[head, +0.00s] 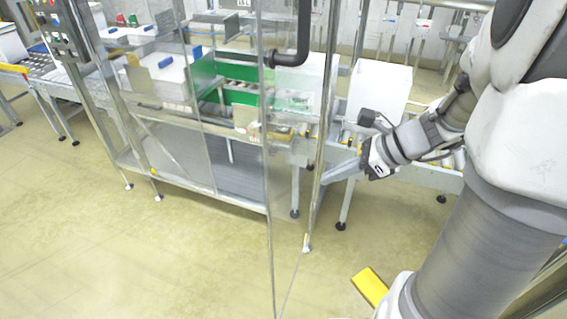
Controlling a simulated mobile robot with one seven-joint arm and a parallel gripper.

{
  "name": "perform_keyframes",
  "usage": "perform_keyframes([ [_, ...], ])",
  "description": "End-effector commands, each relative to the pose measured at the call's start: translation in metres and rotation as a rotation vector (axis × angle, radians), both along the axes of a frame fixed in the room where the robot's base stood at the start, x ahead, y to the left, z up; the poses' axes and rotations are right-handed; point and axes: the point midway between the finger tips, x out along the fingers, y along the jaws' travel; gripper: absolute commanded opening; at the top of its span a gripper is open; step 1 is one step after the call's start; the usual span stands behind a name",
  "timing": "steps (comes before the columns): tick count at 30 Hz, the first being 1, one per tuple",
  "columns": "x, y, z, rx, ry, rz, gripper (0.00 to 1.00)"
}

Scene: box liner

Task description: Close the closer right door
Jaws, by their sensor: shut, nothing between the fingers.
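The closer right door (290,190) is a clear panel that stands out from the machine toward the camera, seen at a steep angle. Its near edge runs down the middle of the picture. Its other side meets a metal post (318,150) that stands on the floor. My gripper (364,157) is shut and empty, just right of the post in the picture. I cannot tell whether it touches the post or the door. The fingertips are small and partly hard to make out.
A roller conveyor (425,178) with a white box (378,85) lies behind my gripper. Clear panels of the machine frame (160,178) extend left. A yellow block (369,286) lies on the floor near my base. The floor at left is clear.

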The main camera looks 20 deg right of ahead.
Motion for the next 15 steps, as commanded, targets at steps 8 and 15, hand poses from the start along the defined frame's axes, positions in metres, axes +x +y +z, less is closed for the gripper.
perform_keyframes([
  [8, 0.023, 0.037, -0.045, 0.001, 0.003, 0.005, 0.00],
  [15, 0.041, 0.063, -0.043, -0.002, 0.001, 0.005, 0.00],
])
